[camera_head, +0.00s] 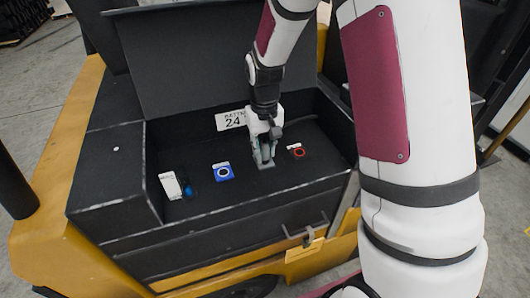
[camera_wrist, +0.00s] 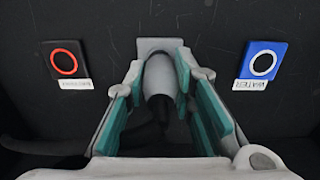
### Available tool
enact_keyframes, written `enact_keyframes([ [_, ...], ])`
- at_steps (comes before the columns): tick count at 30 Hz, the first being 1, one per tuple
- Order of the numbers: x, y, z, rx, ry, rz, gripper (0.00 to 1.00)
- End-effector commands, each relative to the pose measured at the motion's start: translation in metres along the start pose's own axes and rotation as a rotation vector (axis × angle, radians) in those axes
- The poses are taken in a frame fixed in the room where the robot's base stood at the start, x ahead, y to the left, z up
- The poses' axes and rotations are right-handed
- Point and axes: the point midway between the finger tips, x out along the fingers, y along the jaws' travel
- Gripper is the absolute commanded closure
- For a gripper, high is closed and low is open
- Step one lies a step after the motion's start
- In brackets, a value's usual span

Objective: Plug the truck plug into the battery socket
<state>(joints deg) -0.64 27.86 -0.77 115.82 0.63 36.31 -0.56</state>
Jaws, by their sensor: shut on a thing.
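My gripper (camera_head: 264,156) is low inside the open truck compartment, pointing down at its floor. In the wrist view my gripper (camera_wrist: 160,82) has its teal-padded fingers shut on a grey cylindrical plug (camera_wrist: 159,76), with a dark part below it. A light grey plate (camera_wrist: 160,44) lies directly behind the plug; I cannot tell whether the plug touches it. A red-ringed socket (camera_head: 297,150) is just right of my gripper; it also shows at the left in the wrist view (camera_wrist: 64,63). Its label is too blurred to read. The plug is mostly hidden in the head view.
A white box (camera_head: 170,186) with a blue part stands further left. The compartment's front wall (camera_head: 220,228) and raised lid (camera_head: 205,60) bound the space.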

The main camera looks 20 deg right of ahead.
Motion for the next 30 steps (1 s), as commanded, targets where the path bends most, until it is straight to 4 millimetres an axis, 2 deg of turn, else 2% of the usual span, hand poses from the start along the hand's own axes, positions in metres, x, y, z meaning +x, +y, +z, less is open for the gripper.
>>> enact_keyframes([
  [30, -0.037, 0.000, 0.000, 0.000, 0.001, 0.000, 1.00],
])
